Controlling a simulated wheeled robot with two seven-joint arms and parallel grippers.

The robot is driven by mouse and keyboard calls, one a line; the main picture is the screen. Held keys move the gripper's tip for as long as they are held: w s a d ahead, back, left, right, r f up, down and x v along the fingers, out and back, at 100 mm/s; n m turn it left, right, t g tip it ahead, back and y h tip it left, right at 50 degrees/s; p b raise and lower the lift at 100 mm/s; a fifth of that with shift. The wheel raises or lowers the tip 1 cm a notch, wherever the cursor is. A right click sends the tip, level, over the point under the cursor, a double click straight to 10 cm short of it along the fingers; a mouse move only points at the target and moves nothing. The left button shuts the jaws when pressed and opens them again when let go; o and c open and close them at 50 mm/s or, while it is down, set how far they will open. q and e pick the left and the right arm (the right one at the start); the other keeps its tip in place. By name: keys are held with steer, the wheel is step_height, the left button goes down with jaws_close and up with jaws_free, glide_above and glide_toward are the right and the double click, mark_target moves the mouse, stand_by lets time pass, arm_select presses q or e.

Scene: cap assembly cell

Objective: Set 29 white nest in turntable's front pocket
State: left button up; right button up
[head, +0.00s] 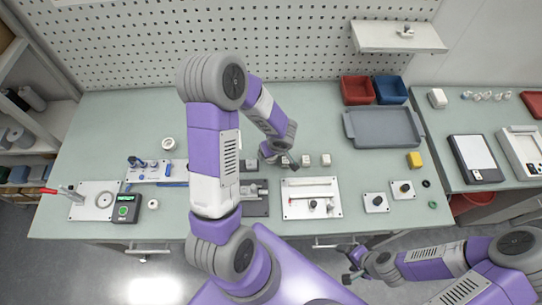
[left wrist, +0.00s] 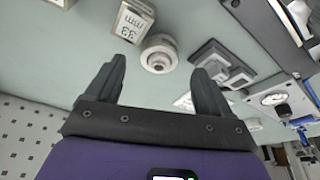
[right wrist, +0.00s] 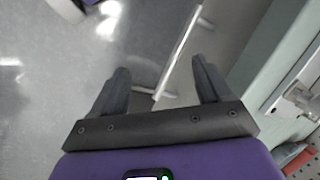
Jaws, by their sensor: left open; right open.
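My left gripper (head: 290,161) hangs over the table's middle, beside a row of small pale blocks (head: 305,160). In the left wrist view its jaws (left wrist: 158,72) are open and empty. A white block (left wrist: 133,20) labelled 33 mm and a round white part (left wrist: 160,54) with a hole lie beyond the fingertips, apart from them. I cannot read a 29 label. I cannot single out the turntable or its front pocket; my left arm hides part of the table. My right gripper (head: 347,264) is open and empty off the table's front edge; its jaws show in the right wrist view (right wrist: 158,68).
A white plate (head: 294,208) with a bar lies right of my left arm. A grey tray (head: 383,128), red bin (head: 356,90) and blue bin (head: 390,89) stand behind. A red-handled fixture (head: 82,213) is at left. The back left of the table is clear.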

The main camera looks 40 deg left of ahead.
arm_select(q)
steer(key=shift+x, duration=1.95)
steer(key=shift+w, duration=0.1)
steer(key=c, duration=1.1)
steer(key=shift+r, duration=0.1)
step_height(320, 180, up, 10)
steer(key=shift+f+p, duration=0.1)
steer(key=shift+p, duration=0.8)
